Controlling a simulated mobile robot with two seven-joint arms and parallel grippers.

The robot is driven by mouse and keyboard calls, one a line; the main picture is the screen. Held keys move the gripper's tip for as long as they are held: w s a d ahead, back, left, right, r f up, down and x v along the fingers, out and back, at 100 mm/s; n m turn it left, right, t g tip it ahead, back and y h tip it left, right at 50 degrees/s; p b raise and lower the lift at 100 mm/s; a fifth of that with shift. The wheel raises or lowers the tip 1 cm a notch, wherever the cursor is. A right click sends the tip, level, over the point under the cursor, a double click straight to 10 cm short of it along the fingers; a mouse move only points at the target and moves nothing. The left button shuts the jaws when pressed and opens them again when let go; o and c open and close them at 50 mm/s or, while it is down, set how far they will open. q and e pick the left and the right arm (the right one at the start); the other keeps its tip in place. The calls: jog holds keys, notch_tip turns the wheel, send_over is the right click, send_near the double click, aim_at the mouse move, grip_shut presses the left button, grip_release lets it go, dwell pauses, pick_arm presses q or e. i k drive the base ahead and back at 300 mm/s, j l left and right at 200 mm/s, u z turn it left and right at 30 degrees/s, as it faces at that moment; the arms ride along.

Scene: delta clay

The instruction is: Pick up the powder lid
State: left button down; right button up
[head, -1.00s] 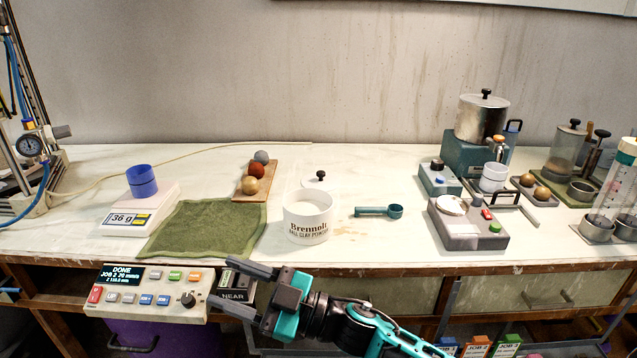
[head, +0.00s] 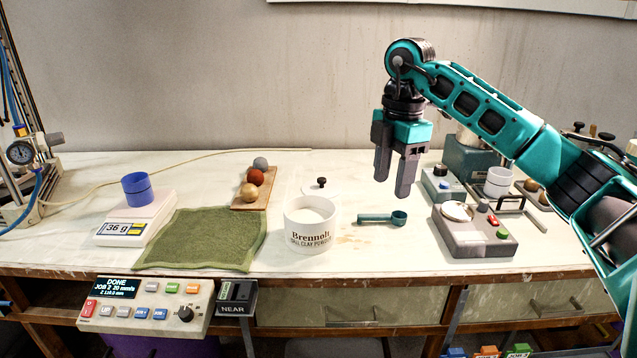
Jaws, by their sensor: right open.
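The powder lid (head: 312,187) is a pale disc with a black knob (head: 321,182). It lies on the table behind the white powder tub (head: 310,236), which hides part of it. The tub is open and holds white powder. My right gripper (head: 392,190) is open, empty and pointing down, above the table to the right of the lid and well apart from it. My left gripper is not in view.
A teal scoop (head: 383,218) lies right of the tub. A green cloth (head: 200,240), a wooden board (head: 266,195) with balls, and a scale (head: 140,220) with a blue cup stand left. A grey device (head: 470,235) stands right. Table behind the lid is clear.

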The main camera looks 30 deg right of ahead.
aim_at(321, 186)
jog(key=i, duration=0.9)
